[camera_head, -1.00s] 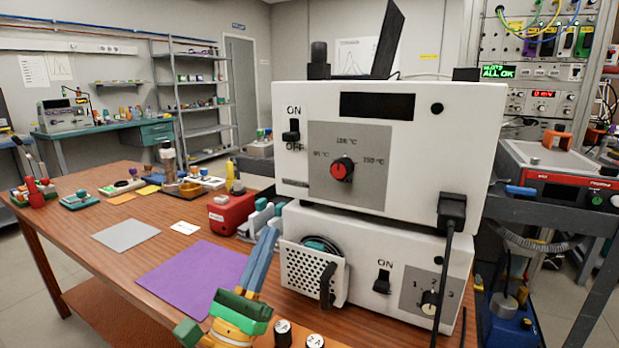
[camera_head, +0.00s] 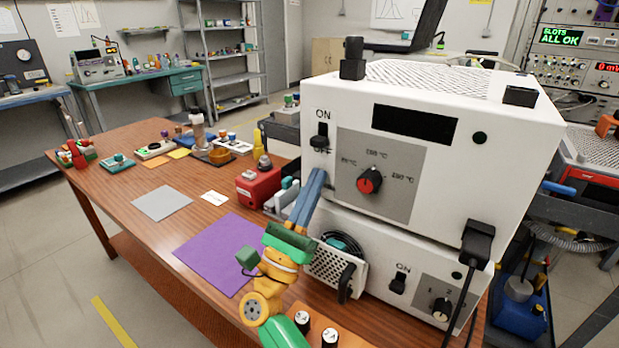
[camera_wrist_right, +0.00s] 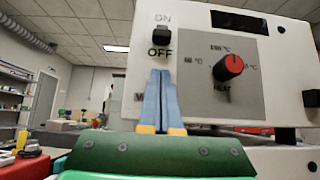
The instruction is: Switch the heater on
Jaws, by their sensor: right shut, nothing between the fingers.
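The heater (camera_head: 430,160) is the upper white box, with a black display, a red temperature dial (camera_head: 370,180) and a black ON/OFF switch (camera_head: 320,138). The switch's knob sits low, at the OFF side; the switch also shows in the right wrist view (camera_wrist_right: 161,38). My right gripper (camera_head: 318,174) is shut and empty, its blue fingers pointing up just below the switch. In the right wrist view its fingertips (camera_wrist_right: 160,73) are together beneath the OFF label, with a gap to the switch. My left gripper is not in view.
A lower white box (camera_head: 415,265) with its own ON switch (camera_head: 398,283) and a perforated cover (camera_head: 334,270) stands under the heater. A black plug and cable (camera_head: 477,243) hang at the right. A red box (camera_head: 258,187) and purple mat (camera_head: 222,253) lie left.

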